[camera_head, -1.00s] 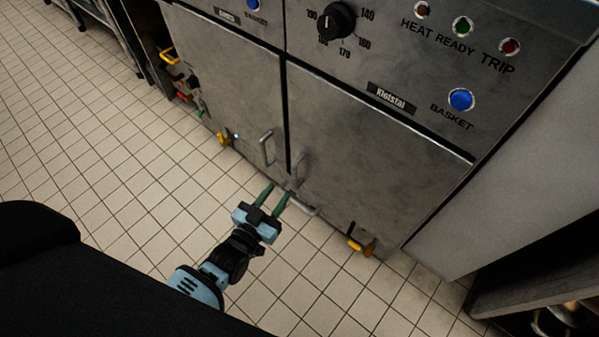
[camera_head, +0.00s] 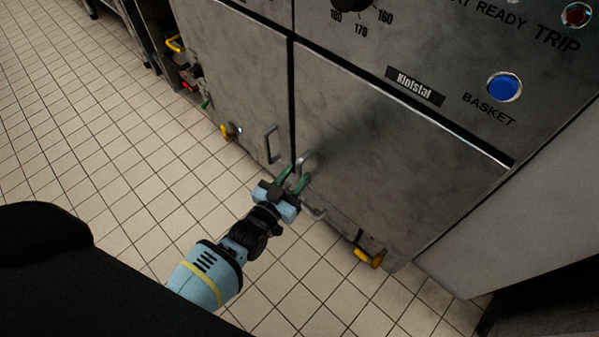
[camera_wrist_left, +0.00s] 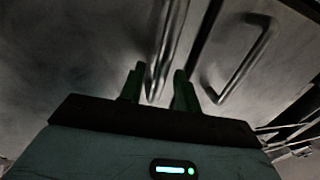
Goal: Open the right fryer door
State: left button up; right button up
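The right fryer door (camera_head: 385,150) is a grey metal panel and looks shut, with a dark seam between it and the left door (camera_head: 235,75). Its bar handle (camera_head: 301,164) is near the seam, partly hidden by my gripper. My left gripper (camera_head: 294,178) is at this handle with its green fingers apart. In the left wrist view, the fingers (camera_wrist_left: 156,88) are open, and the lower end of the handle (camera_wrist_left: 166,45) shows between them. I cannot tell whether they touch it. My right gripper is not in view.
The left door's handle (camera_head: 271,144) stands close beside my left gripper and also shows in the left wrist view (camera_wrist_left: 245,58). Yellow valve levers (camera_head: 368,258) stick out low on the fryer. Tiled floor (camera_head: 110,150) lies open to the left.

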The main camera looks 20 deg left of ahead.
pick_arm(q)
jog(key=shift+w+d, duration=0.15)
jog(key=shift+w, duration=0.75)
grip_shut()
